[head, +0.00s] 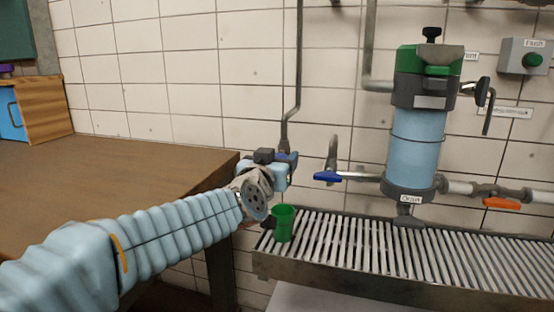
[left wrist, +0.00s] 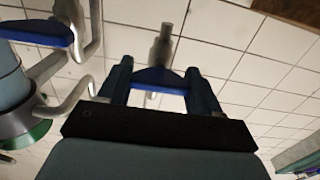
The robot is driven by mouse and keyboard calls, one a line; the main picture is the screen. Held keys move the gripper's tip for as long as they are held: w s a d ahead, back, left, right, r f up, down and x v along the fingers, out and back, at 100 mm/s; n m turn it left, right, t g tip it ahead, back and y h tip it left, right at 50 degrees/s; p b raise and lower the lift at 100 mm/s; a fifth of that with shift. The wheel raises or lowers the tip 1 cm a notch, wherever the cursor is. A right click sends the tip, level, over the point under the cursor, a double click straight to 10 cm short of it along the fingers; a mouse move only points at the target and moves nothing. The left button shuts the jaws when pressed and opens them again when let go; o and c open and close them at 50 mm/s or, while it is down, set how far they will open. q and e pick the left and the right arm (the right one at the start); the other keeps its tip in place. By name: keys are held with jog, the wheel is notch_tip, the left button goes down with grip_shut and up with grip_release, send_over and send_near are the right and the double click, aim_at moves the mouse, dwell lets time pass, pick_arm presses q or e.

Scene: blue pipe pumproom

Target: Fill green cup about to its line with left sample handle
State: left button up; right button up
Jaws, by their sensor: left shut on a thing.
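The green cup (head: 282,224) stands upright on the left end of the slatted grate, just below my left gripper (head: 291,168). I cannot make out its line or any liquid in it. My left gripper is shut on the left sample handle, at the foot of a thin wall pipe. In the left wrist view the blue handle (left wrist: 158,79) lies between the two fingers of my gripper (left wrist: 160,82). The gripper hides most of this handle and its spout in the head view. No stream of liquid is visible. My right gripper is not in view.
A second blue handle (head: 328,176) sticks out right of my gripper, near the blue filter cylinder (head: 416,140). An orange handle (head: 501,203) is farther right. The slatted grate (head: 370,250) is otherwise clear. A brown table (head: 110,180) stands left.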

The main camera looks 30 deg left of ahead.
pick_arm(q)
jog(key=shift+f+n, duration=0.1)
jog(key=shift+n, duration=0.6)
jog(key=n, duration=0.4)
jog(key=shift+b, duration=0.3)
jog(key=o, duration=1.1)
jog(key=shift+c, duration=0.2)
jog(key=b+v, duration=0.1)
jog(key=v, duration=1.3)
jog(key=shift+a, duration=0.1)
